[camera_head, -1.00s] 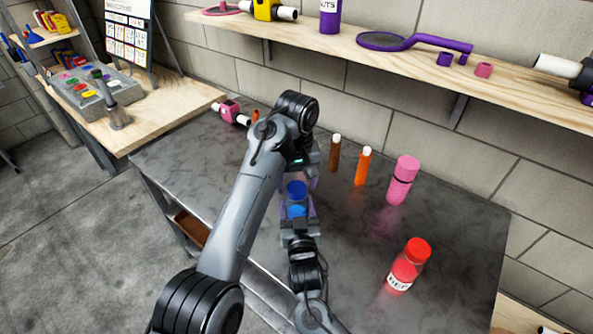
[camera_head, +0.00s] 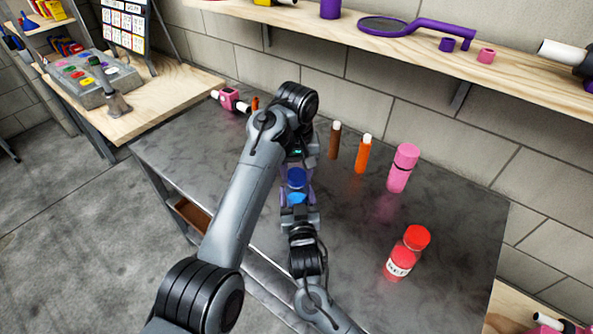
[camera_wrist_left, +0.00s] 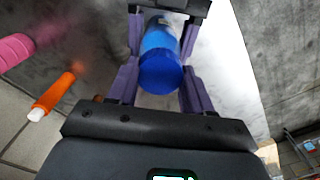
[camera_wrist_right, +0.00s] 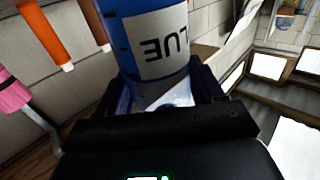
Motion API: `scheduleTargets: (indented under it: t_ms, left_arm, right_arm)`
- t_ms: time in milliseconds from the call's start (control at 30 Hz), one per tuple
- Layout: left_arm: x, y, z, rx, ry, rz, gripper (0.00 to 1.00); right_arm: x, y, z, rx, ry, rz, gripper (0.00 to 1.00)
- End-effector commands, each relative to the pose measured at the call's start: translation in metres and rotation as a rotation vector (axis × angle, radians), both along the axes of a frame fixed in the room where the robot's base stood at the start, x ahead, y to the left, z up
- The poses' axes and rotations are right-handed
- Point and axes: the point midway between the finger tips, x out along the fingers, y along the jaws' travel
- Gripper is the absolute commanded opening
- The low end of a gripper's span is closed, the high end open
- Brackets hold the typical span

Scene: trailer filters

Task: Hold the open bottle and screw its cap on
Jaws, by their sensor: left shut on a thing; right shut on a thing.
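The blue cap (camera_head: 296,178) is between the fingers of my left gripper (camera_head: 297,171), near the middle of the grey table. In the left wrist view the cap (camera_wrist_left: 160,72) is round and blue, with the blue bottle right behind it. My right gripper (camera_head: 299,203) is shut on the blue bottle (camera_head: 297,197). In the right wrist view the bottle (camera_wrist_right: 155,45) carries a white label reading "BLUE", upside down there. The cap is in line with the bottle's mouth. The mouth is hidden, so I cannot tell whether the threads meet.
A wooden shelf (camera_head: 350,32) runs along the back wall.

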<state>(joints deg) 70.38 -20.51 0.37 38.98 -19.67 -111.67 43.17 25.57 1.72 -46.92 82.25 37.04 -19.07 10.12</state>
Motion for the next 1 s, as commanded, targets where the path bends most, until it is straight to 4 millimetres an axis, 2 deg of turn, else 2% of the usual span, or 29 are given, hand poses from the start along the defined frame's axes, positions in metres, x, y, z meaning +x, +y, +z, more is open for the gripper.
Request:
scheduleTargets:
  t_ms: [200, 467, 500, 633, 1000]
  left_arm:
    - [0.0, -0.0003, 0.0, -0.001, 0.0, -0.232, 0.13]
    - [-0.0001, -0.0005, 0.0, -0.001, 0.0, -0.246, 0.13]
    - [-0.0001, -0.0005, 0.0, -0.001, 0.0, -0.245, 0.54]
    - [-0.0001, -0.0005, 0.0, -0.001, 0.0, -0.245, 0.74]
    - [0.0001, -0.0003, 0.0029, -0.001, -0.001, -0.243, 0.75]
  right_arm:
    - [-0.0001, 0.0003, -0.0007, -0.001, 0.001, 0.001, 0.0]
    - [-0.0002, 0.0003, -0.0007, 0.0, 0.001, 0.001, 0.0]
    - [-0.0002, 0.0003, -0.0007, 0.0, 0.001, 0.001, 0.0]
    - [-0.0002, 0.0003, -0.0007, 0.0, 0.001, 0.001, 0.0]
    - [-0.0001, 0.0002, -0.0006, 0.0, 0.001, 0.0, 0.0]
